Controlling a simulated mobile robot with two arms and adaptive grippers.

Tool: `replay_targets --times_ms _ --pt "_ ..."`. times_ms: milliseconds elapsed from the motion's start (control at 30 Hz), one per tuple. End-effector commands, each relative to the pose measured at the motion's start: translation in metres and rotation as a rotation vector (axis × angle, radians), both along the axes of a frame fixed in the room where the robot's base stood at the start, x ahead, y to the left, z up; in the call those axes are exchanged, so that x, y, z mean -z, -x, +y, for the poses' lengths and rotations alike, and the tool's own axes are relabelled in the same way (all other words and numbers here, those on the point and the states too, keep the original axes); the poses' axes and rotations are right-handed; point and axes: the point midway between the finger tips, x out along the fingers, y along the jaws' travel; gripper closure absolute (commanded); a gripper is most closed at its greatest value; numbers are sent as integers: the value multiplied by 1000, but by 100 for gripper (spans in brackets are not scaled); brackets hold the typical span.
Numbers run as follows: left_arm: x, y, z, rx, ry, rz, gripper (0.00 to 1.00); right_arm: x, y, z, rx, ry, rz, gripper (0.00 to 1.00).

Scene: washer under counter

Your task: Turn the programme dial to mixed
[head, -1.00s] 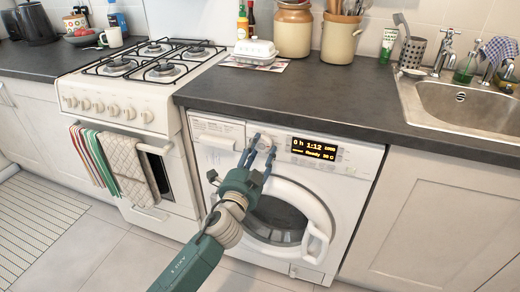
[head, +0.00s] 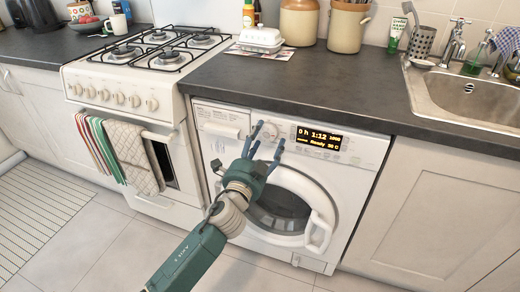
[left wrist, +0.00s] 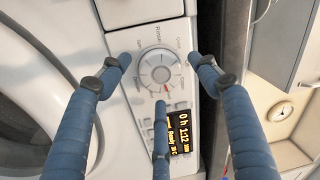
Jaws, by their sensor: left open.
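The washer (head: 362,160) stands under the counter, with its round white programme dial (left wrist: 160,70) on the front panel. The lit display (head: 319,141) shows 1:12, 1000, Ready and 30 C. My left gripper (head: 268,133) is open at the panel, its blue fingers spread around the dial. One finger is at each side and a third below it in the wrist view. Contact with the dial cannot be told.
The detergent drawer (head: 221,124) is left of the dial. The round door with its white handle (head: 318,232) lies below, behind my wrist. The dark counter edge (head: 330,117) runs just above the panel. A cooker (head: 128,95) stands at the left and a sink (head: 470,95) at the right.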

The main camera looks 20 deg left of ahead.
Motion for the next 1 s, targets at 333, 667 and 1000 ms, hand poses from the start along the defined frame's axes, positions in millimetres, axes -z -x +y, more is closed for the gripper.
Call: replay_targets --times_ms 333,667,1000 --pt "7 69 1 0 2 3 38 0 0 -1 0 1 1 100" --pt "9 111 2 1 0 -1 38 0 1 -1 0 1 1 100" --pt "9 113 1 1 -1 -2 38 0 1 -1 0 2 1 100"
